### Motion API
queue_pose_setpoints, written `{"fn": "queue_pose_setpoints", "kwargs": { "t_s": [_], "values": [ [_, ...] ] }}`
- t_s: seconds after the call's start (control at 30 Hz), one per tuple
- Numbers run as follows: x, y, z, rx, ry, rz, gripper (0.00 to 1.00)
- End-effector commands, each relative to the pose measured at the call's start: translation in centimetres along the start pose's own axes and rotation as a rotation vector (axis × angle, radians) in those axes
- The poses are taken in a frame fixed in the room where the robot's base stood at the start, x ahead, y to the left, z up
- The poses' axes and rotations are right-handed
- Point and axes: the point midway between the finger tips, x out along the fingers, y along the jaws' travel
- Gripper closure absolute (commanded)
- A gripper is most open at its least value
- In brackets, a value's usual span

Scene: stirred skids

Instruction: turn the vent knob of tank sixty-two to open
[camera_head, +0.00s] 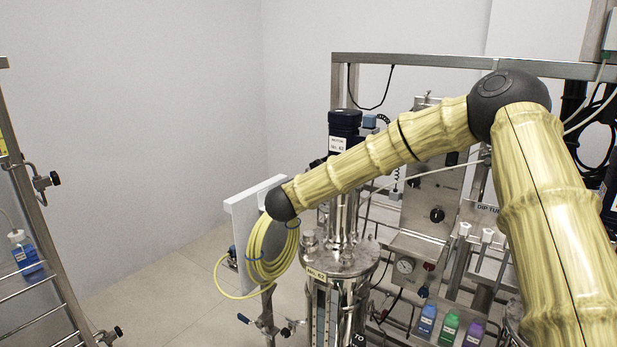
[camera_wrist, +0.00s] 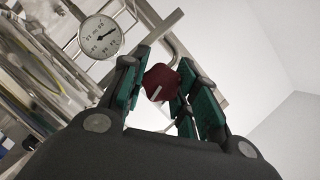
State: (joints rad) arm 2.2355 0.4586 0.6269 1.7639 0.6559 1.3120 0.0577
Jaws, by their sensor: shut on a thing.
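The dark red knob (camera_wrist: 164,76) with a white pointer line sits between the fingers of my gripper (camera_wrist: 158,82) in the wrist view. The teal finger pads are shut on it from both sides. Its pointer line runs slantwise in the picture; I cannot tell whether that marks open. In the head view, the steel tank (camera_head: 352,262) has a small label ending in 62 (camera_head: 316,274). My arm reaches across to the tank's left side. My gripper and the held knob are hidden there.
A round gauge (camera_wrist: 100,37) is close to the left finger. A coiled yellow hose (camera_head: 270,262) hangs below my wrist. A panel with a black knob (camera_head: 437,215) and colored bottles (camera_head: 449,328) stand at right. A rack (camera_head: 40,235) stands far left, with floor between.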

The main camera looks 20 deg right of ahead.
Motion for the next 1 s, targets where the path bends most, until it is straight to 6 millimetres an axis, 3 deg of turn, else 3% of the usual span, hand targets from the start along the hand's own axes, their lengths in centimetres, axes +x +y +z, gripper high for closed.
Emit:
{"fn": "queue_pose_setpoints", "kwargs": {
  "t_s": [0.3,0.83,0.87,0.97,1.0],
  "values": [
    [-0.10,-0.07,0.10,-0.104,-0.002,0.042,0.94],
    [-0.05,0.17,0.19,-0.121,-0.003,0.051,0.94],
    [-0.05,0.18,0.19,-0.121,-0.003,0.051,0.65],
    [-0.04,0.14,0.16,-0.121,-0.002,0.050,0.48],
    [-0.04,0.13,0.15,-0.121,-0.002,0.050,0.48]
  ]
}}
